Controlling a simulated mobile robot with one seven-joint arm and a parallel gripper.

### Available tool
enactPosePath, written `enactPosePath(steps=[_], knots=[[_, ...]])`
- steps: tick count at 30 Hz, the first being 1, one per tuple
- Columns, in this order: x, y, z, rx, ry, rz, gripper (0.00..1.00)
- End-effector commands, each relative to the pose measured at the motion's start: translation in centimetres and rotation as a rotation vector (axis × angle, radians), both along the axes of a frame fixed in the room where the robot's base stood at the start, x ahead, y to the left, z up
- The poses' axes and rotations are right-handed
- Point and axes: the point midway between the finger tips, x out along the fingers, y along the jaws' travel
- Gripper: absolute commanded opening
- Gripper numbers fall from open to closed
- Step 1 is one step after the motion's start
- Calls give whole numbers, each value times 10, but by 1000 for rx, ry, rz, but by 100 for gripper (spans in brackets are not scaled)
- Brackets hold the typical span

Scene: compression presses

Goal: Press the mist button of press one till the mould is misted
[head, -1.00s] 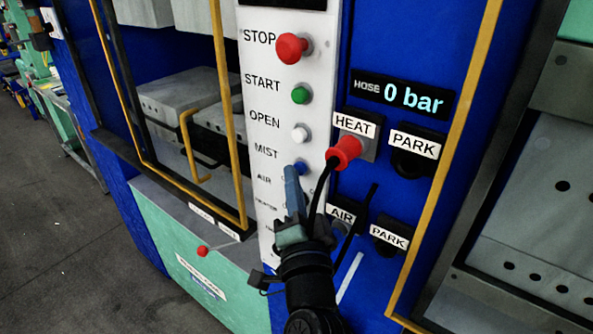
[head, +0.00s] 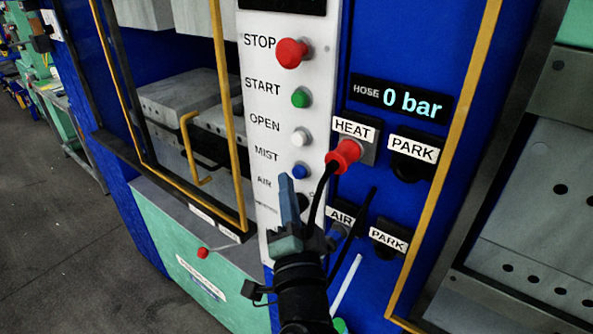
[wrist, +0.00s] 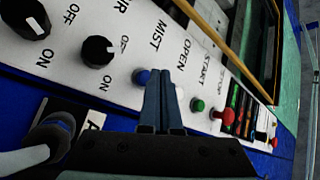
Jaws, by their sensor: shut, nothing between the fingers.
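The white control panel (head: 262,90) of the press carries the blue mist button (head: 300,171) beside the word MIST. The button also shows in the wrist view (wrist: 141,77), just left of the fingertips. My gripper (head: 287,178) is shut and empty, its tips close below and left of the mist button in the head view. I cannot tell how far the tips stand off the panel. The press's grey mould blocks (head: 190,100) show behind the yellow frame at left; I see no mist on them.
Above are the white open button (head: 300,137), green start button (head: 300,98) and red stop knob (head: 291,53). Right are the red heat plug (head: 344,153) with its black cable, the hose display (head: 402,100) reading 0 bar, and park sockets (head: 408,168). Black knobs (wrist: 97,51) sit beside the mist button.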

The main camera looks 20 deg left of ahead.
Motion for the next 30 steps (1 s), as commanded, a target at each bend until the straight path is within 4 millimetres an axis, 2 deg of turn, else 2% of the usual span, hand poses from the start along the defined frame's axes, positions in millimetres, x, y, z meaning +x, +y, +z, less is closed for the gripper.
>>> enactPosePath(steps=[8,21,30], knots=[[-1,1,0,0,0,1,0],[-39,15,1,-1,1,2,0],[-47,18,0,0,-1,1,0]])
